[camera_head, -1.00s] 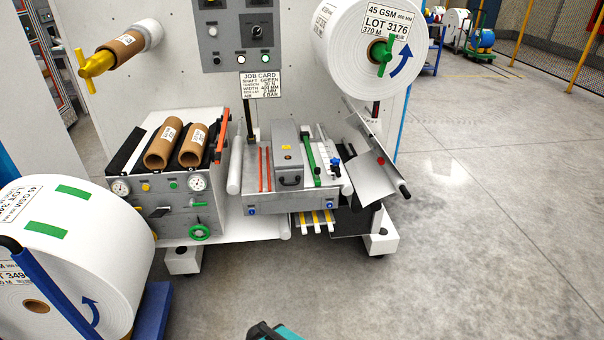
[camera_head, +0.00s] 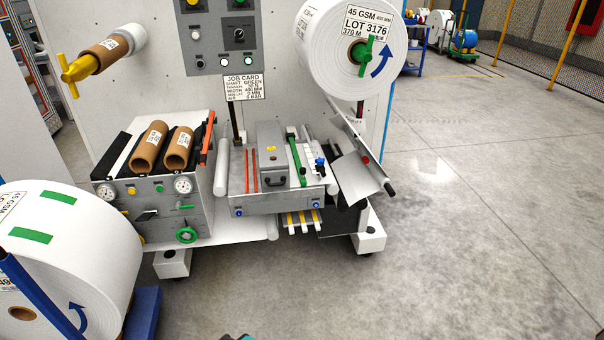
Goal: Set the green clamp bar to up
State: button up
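The green clamp bar (camera_head: 297,162) lies along the right part of the splice table (camera_head: 276,202), to the right of a grey box with a handle. It runs from the back of the table toward the front and looks lowered close to the table top, though its exact tilt is hard to tell from here. Only a small dark and teal piece of my arm shows at the bottom edge of the view. My gripper's fingers are not visible.
A large white roll (camera_head: 39,265) on a blue cart (camera_head: 143,310) stands at the near left. Another white roll (camera_head: 323,65) hangs upper right on the machine. A white sheet (camera_head: 353,183) hangs right of the table. The floor (camera_head: 450,240) at right is clear.

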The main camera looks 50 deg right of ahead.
aim_at(301, 171)
jog(key=z, duration=0.05)
jog(key=i, duration=1)
jog(key=u, duration=0.05)
